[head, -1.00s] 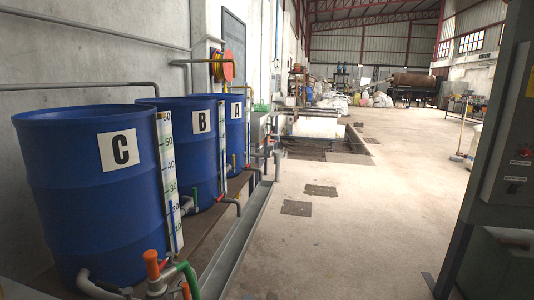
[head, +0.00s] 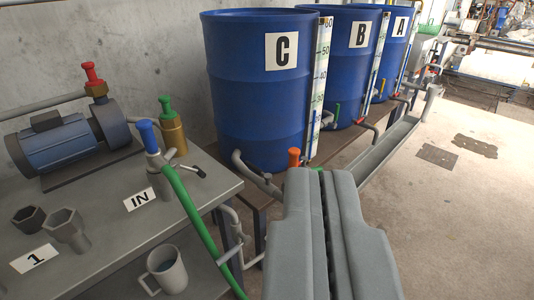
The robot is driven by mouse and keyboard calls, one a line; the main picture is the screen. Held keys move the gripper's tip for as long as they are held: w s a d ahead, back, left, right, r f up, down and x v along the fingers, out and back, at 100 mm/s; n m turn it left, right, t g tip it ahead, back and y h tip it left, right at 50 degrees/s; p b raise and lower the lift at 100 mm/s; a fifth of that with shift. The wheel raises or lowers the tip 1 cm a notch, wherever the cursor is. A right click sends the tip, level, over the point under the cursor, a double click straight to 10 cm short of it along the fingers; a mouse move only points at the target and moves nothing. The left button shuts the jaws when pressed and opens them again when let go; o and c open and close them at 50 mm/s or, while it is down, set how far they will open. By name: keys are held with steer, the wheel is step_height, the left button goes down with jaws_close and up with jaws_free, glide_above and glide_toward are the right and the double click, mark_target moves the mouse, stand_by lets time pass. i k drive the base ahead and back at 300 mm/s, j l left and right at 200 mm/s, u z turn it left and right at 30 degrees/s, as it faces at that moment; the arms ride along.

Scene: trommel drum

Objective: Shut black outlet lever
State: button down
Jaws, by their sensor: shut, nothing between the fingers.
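My gripper (head: 320,172) fills the lower middle of the view, its two grey fingers pressed together with nothing between them. Another small dark part (head: 268,177) sits on the outlet pipe (head: 243,163) of blue drum C (head: 255,100). My gripper hides part of the pipework beside the orange-topped fitting (head: 294,158).
The bench (head: 110,250) holds a blue pump (head: 68,143), a green-topped brass valve (head: 170,125) and grey cups. A green hose (head: 195,215) hangs over its front edge. Drums B (head: 345,60) and A (head: 393,45) stand behind drum C. The floor (head: 450,230) at right is clear.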

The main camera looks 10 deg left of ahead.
mark_target(254, 168)
steer(key=i+l, duration=0.15)
steer(key=i, duration=1)
